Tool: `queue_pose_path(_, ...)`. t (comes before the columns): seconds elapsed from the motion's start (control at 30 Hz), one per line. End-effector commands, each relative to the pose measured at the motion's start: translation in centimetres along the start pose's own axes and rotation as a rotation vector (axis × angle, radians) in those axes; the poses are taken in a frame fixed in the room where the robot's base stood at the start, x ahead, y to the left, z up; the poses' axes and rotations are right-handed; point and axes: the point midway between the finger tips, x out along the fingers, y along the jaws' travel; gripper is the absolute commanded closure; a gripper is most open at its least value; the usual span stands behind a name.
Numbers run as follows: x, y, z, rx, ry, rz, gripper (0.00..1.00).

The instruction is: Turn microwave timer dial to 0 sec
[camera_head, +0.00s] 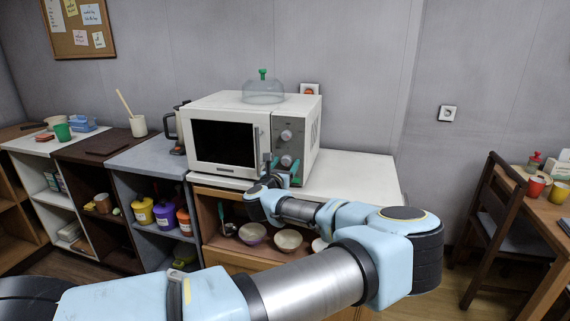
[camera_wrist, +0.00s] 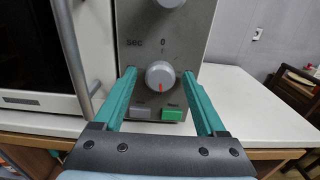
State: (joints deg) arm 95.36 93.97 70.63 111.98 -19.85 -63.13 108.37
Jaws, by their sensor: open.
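The white microwave (camera_head: 229,140) stands on a white counter with its door shut. Its grey control panel has two round knobs. The lower knob is the timer dial (camera_wrist: 160,75), marked "SEC" with a "0" above it; its red mark points down, away from the 0. My gripper (camera_wrist: 158,76) has teal fingers, open, one on each side of the dial, with a gap visible on both sides. In the head view my gripper (camera_head: 284,168) is at the lower part of the panel and partly covers the dial.
A grey button and a green button (camera_wrist: 172,114) sit just below the dial. The door handle (camera_wrist: 86,100) is close to the left finger. A glass dome (camera_head: 263,91) stands on the microwave. The white counter (camera_head: 350,177) is clear to the right.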

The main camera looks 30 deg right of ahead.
Motion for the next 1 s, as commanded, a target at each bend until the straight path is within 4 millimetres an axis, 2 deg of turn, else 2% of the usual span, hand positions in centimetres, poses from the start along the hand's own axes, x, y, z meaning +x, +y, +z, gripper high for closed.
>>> queue_pose_path(0.07, -0.01, 0.00, -0.01, 0.000, 0.000, 0.000, 0.30)
queue_pose_path(0.7, -0.04, 0.03, 0.01, 0.000, 0.000, 0.001, 1.00)
queue_pose_path(1.0, -0.04, 0.04, -0.03, -0.016, 0.000, 0.001, 1.00)
